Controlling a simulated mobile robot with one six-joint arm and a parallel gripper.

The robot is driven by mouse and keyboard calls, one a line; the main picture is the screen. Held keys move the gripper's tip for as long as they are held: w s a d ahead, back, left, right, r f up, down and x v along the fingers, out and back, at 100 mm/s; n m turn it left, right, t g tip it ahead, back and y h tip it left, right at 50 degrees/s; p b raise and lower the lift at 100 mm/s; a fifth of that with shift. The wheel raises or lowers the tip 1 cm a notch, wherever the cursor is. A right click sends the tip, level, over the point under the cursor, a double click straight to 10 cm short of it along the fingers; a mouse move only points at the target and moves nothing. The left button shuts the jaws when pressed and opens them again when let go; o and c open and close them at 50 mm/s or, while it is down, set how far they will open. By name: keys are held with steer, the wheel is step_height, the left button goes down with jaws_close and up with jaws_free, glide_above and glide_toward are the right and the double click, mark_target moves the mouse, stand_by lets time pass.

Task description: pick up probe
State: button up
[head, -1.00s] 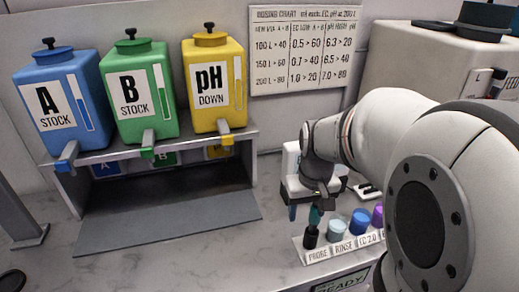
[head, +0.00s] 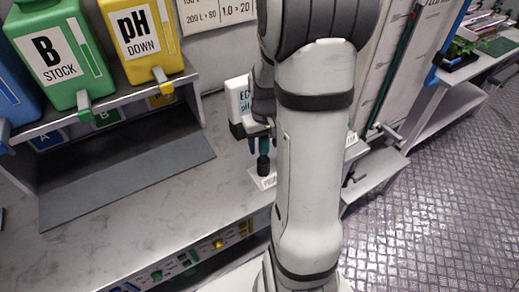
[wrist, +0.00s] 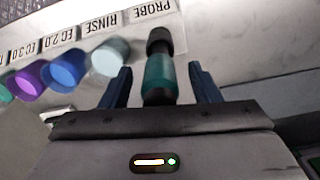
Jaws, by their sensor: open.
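The probe (wrist: 160,78) has a teal body and a black end. In the wrist view it lies between the two dark blue fingers of my gripper (wrist: 162,88), with a gap on each side. In the head view the probe (head: 263,163) stands at the label strip, and my gripper (head: 264,145) is around its upper part. My arm hides much of the area to its right. The gripper is open.
The wrist view shows a pale rinse cup (wrist: 110,57), a blue cup (wrist: 68,69) and a purple cup (wrist: 33,76) beside the probe. A pH down jug (head: 143,40) and a green B stock jug (head: 62,62) stand on a shelf. The counter (head: 140,205) in front is bare.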

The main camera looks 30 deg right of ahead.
steer(key=shift+f, duration=0.3)
steer(key=shift+c, duration=0.4)
steer(key=c, duration=1)
